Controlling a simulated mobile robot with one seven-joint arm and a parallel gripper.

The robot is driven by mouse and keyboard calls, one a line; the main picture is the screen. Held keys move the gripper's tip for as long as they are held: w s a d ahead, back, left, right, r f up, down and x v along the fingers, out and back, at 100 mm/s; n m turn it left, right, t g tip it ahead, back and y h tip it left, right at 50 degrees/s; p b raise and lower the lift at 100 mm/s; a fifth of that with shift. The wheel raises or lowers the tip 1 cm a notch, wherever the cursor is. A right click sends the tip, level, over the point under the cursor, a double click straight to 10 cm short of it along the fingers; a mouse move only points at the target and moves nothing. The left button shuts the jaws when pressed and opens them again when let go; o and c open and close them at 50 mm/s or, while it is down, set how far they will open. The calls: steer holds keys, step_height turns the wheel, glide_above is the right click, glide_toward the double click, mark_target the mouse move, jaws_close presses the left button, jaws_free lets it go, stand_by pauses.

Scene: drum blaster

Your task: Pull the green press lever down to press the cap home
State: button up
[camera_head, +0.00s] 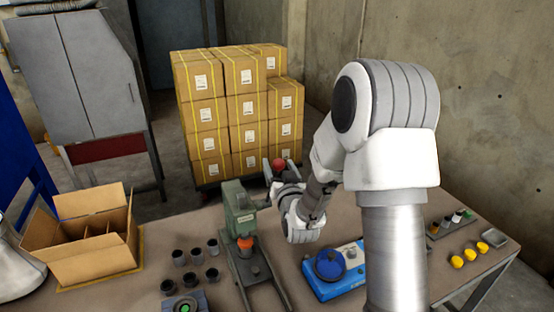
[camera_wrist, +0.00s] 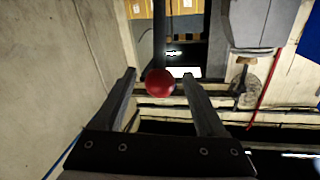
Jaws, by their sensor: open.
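The green press (camera_head: 238,207) stands on the table left of my arm. A red ball knob (camera_head: 279,164) shows above and to the right of it, by my gripper (camera_head: 279,167). In the wrist view the red knob (camera_wrist: 160,83) appears between the tips of my open fingers (camera_wrist: 160,75), with a dark rod (camera_wrist: 159,35) running up from it. I cannot tell whether the fingers touch the knob. The lever's joint with the press is hidden or too small to tell. An orange-topped piece (camera_head: 245,243) sits under the press head.
A blue unit with a round dial (camera_head: 330,265) is right of the press. Several dark cups (camera_head: 196,256) and an open cardboard box (camera_head: 85,235) are to the left. Yellow pieces (camera_head: 470,254) lie at the right. Stacked cartons (camera_head: 232,120) stand behind the table.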

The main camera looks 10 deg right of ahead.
steer(key=shift+w, duration=0.3)
jaws_close()
stand_by(0.4)
stand_by(1.1)
